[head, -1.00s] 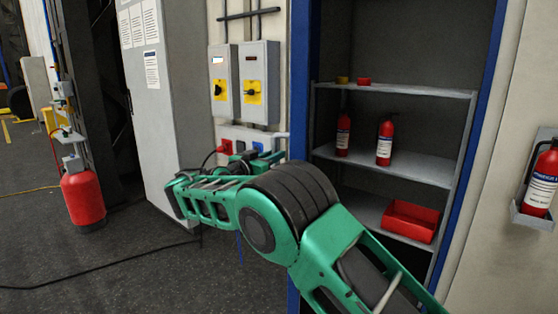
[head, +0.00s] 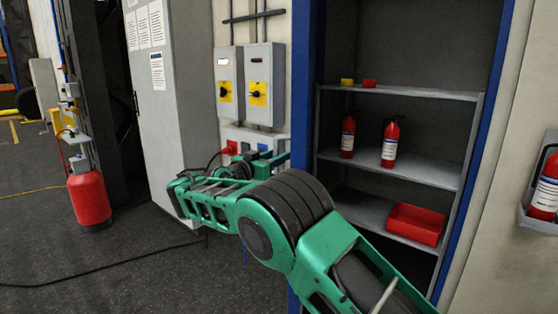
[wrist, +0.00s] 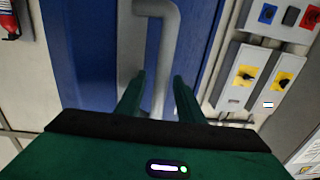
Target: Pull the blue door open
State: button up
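The blue door (wrist: 85,50) fills the middle of the wrist view. A grey bent-tube handle (wrist: 167,50) stands out from it. My gripper (wrist: 159,76) is open, its two green fingers on either side of the handle's lower part in the picture, with gaps visible; contact cannot be told. In the head view a blue upright (head: 305,90) edges the left side of an open shelved recess; I cannot tell whether it is the door or its frame. My green arm reaches left across the recess, and its links largely hide the gripper and the handle there.
Grey shelves (head: 400,92) hold small extinguishers and a red tray (head: 414,224). Switch boxes (head: 264,85) hang left of the recess, beside a tall grey cabinet (head: 165,110). A red cylinder (head: 89,198) stands on the floor at left. An extinguisher (head: 545,188) hangs at right.

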jog(key=v, duration=1)
jog(key=shift+s+a, duration=0.2)
jog(key=shift+s, duration=0.05)
jog(key=shift+f, duration=0.15)
